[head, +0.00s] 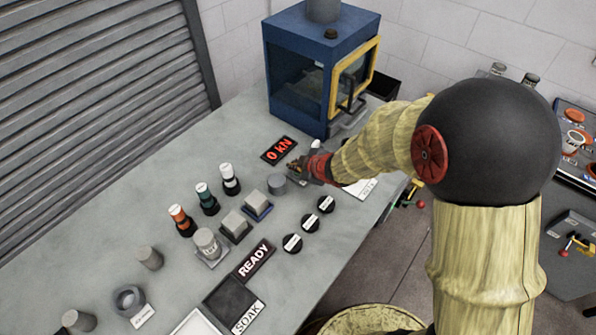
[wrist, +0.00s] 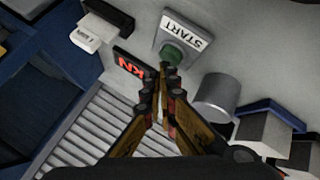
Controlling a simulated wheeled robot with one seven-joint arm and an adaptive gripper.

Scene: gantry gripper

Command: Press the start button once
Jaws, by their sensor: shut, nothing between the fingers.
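The start button (wrist: 172,56) is a green round button on a grey plate labelled START (wrist: 181,30); it shows in the wrist view at upper middle. My gripper (wrist: 168,72) is shut with nothing between its fingers, and in the wrist view its tips overlap the lower edge of the button. I cannot tell whether the tips touch it. In the head view my gripper (head: 294,167) is low over the bench, beside the red 0 kN display, and my gripper and arm hide most of the button.
The 0 kN display (head: 279,150) and a grey cylinder (head: 277,184) stand close to the gripper. A blue cabinet with a yellow-framed door (head: 352,75) stands behind. Several blocks, bottles and black discs (head: 310,222) lie nearer on the bench (head: 120,195), along with a READY sign (head: 253,260).

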